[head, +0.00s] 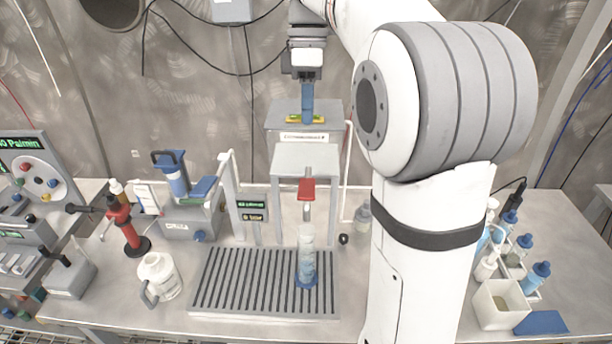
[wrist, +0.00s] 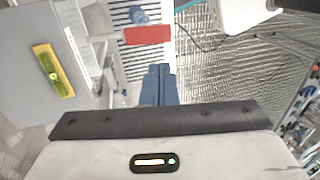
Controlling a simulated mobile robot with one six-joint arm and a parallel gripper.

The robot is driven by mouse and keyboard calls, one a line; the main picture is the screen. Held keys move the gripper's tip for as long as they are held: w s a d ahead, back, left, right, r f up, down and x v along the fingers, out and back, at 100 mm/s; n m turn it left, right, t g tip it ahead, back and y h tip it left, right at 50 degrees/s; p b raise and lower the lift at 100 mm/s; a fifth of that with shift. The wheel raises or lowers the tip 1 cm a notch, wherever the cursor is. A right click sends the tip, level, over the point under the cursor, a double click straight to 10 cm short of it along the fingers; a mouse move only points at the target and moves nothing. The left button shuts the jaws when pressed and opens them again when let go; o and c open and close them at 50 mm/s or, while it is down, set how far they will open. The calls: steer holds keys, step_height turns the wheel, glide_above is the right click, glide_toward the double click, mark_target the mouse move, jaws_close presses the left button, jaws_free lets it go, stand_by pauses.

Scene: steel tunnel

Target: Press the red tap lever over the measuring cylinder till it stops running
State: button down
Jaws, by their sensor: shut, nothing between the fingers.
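The red tap lever (head: 307,189) sits at the front of the grey tap stand, above the measuring cylinder (head: 306,257). The clear cylinder stands upright on its blue base on the slatted drip tray (head: 215,283), with a bluish tint in its lower part. I cannot tell whether water is running. My gripper (head: 307,120) points down with its blue fingers shut and empty, behind and above the lever in the head view. In the wrist view the red lever (wrist: 148,35) lies just beyond the fingertips (wrist: 159,68), apart from them, with the cylinder partly showing behind it.
A grey box with a yellow-green spirit level (head: 305,119) stands behind the tap. A small display (head: 252,205) is left of it. A white jug (head: 160,277) and red-handled tool (head: 127,228) stand left. Blue-capped bottles (head: 537,275) stand right, beyond my arm.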

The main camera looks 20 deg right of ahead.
mark_target(307, 193)
steer(key=p+x, duration=0.1)
steer(key=x, duration=1.3)
steer(key=shift+s, duration=0.1)
